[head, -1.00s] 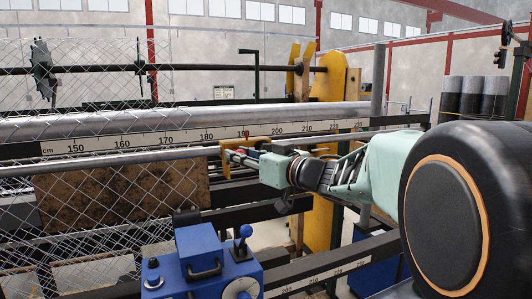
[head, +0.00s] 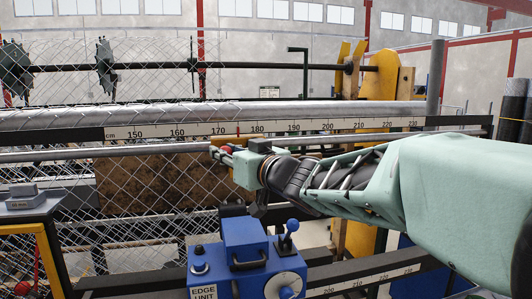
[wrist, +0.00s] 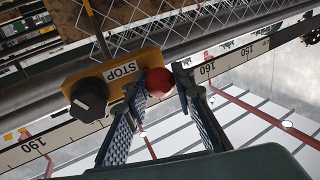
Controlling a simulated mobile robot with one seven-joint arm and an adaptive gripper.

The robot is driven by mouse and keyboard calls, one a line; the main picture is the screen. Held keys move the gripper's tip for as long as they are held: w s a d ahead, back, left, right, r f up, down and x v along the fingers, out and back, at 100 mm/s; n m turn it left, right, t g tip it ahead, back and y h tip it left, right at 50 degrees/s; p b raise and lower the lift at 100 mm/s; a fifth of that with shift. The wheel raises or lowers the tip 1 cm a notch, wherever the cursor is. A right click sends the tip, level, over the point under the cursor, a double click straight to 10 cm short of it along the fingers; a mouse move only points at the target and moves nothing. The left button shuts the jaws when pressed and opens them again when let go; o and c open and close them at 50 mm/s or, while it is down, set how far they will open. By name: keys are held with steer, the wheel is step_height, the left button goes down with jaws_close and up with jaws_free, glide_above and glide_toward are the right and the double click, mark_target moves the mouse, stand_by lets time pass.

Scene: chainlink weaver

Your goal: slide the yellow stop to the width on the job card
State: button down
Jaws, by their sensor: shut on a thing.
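The yellow stop (wrist: 122,75), marked STOP, sits on the rail beside the cm scale in the wrist view. It has a black knob (wrist: 88,99) and a red ball handle (wrist: 158,82). My gripper (wrist: 162,84) has its fingers on either side of the red ball and is shut on it. In the head view my gripper (head: 226,152) mostly hides the stop. A thin red mark (head: 238,129) stands at about 175 on the scale (head: 290,128). I cannot make out a job card.
The blue edge unit (head: 243,255) stands in front, below my gripper. Chain-link mesh (head: 150,185) hangs behind and below the rail. The rail continues clear to the left.

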steer(key=shift+s+a, duration=0.15)
steer(key=shift+a, duration=0.1)
steer(key=c, duration=1.7)
jaws_free()
steer(key=shift+o, duration=0.2)
steer(key=shift+d, duration=0.2)
